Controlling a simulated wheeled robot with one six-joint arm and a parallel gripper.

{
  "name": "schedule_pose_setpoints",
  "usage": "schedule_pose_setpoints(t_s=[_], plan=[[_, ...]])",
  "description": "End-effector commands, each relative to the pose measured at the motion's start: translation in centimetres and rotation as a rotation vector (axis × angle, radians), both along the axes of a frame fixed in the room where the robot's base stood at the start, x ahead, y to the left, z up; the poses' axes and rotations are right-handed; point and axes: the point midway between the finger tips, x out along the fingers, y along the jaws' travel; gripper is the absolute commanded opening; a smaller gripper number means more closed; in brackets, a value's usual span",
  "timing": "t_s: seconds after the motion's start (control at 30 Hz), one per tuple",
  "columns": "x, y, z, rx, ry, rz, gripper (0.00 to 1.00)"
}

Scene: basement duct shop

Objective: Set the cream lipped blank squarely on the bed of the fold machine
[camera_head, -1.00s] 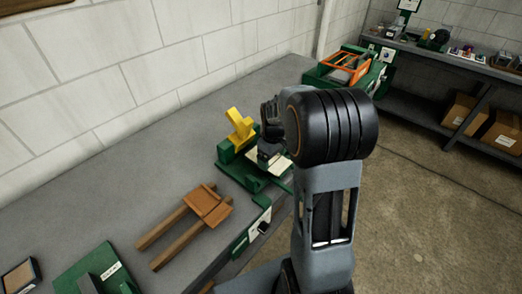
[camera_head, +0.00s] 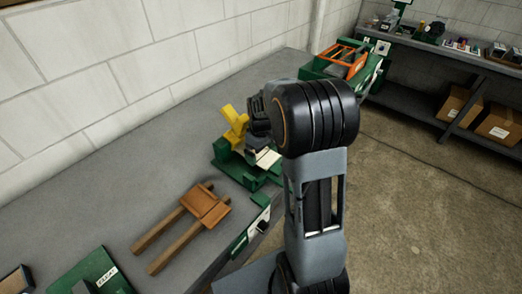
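A green machine with a yellow upright part (camera_head: 235,126) stands on the grey bench, left of my arm. It looks like the fold machine; its green base shows at the left (camera_head: 224,156). A flat cream piece (camera_head: 268,158), apparently the cream lipped blank, shows at the bed on the machine's right side. Whether it lies flat and square on the bed is too small to tell. My gripper (camera_head: 257,122) is over the machine, just right of the yellow part and close above the cream piece. My wrist partly hides it, and its fingertips do not show clearly.
A wooden two-pronged piece (camera_head: 208,207) lies on the bench (camera_head: 120,180) in front of the machine. A green labelled fixture (camera_head: 88,272) is nearer. An orange-framed green machine (camera_head: 340,62) stands at the far end. Cardboard boxes (camera_head: 463,107) sit on a shelf at right.

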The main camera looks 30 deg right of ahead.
Motion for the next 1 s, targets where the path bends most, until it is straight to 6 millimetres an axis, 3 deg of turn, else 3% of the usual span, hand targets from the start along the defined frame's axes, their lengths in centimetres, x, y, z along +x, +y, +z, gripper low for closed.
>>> schedule_pose_setpoints(t_s=[0.23,0.7,0.87,1.0], plan=[[0.1,-0.1,1.5,-0.001,-0.004,-0.001,1.0],[0.0,-0.1,10.0,-0.001,-0.004,-0.001,1.0],[0.0,-0.1,11.6,-0.001,-0.003,-0.002,1.0],[-1.2,1.0,12.9,-0.006,-0.03,-0.028,1.0]])
